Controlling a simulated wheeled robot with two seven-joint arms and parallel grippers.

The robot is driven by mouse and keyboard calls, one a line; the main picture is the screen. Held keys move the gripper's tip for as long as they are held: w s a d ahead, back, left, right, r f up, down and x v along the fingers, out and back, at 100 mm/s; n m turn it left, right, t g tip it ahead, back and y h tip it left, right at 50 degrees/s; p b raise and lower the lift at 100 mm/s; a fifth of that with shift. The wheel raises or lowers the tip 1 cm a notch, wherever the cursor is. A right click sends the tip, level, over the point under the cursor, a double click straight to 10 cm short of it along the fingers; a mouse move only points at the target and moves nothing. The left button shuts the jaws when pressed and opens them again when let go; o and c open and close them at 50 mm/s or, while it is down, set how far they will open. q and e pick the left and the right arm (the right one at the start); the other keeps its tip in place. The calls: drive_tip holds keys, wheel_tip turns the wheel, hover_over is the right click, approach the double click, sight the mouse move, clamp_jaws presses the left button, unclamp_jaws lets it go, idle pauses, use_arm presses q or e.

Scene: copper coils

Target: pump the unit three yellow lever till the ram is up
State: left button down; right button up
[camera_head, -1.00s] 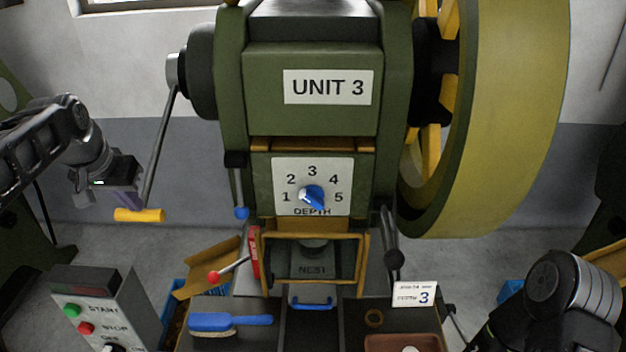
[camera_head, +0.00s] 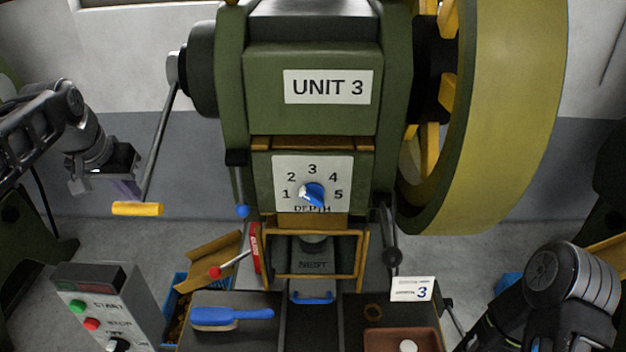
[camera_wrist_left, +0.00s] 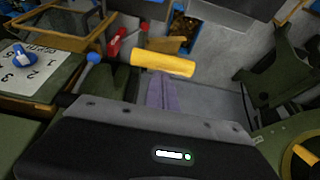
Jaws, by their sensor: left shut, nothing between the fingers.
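The yellow lever grip (camera_head: 138,209) is at the lower end of a grey crank arm (camera_head: 160,140) hanging at the left of the green press marked UNIT 3 (camera_head: 330,87). My left gripper (camera_head: 128,189) is shut and empty, just above and behind the grip. In the left wrist view its closed fingers (camera_wrist_left: 162,88) point at the yellow grip (camera_wrist_left: 163,62); I cannot tell whether they touch it. The grey ram (camera_head: 314,238) shows partly behind the yellow guard frame (camera_head: 267,262), above the nest (camera_head: 313,264). My right gripper is out of view.
A blue-knobbed lever (camera_head: 242,210) hangs beside the depth dial (camera_head: 312,193). A red-knobbed lever (camera_head: 215,272) is lower down. A control box (camera_head: 105,300) stands lower left. A blue brush (camera_head: 230,317) lies on the bench. A large yellow-green flywheel (camera_head: 510,110) is at right.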

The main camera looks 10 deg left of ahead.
use_arm(q)
drive_tip(key=shift+r+p, duration=0.35)
drive_tip(key=shift+r, duration=2.55)
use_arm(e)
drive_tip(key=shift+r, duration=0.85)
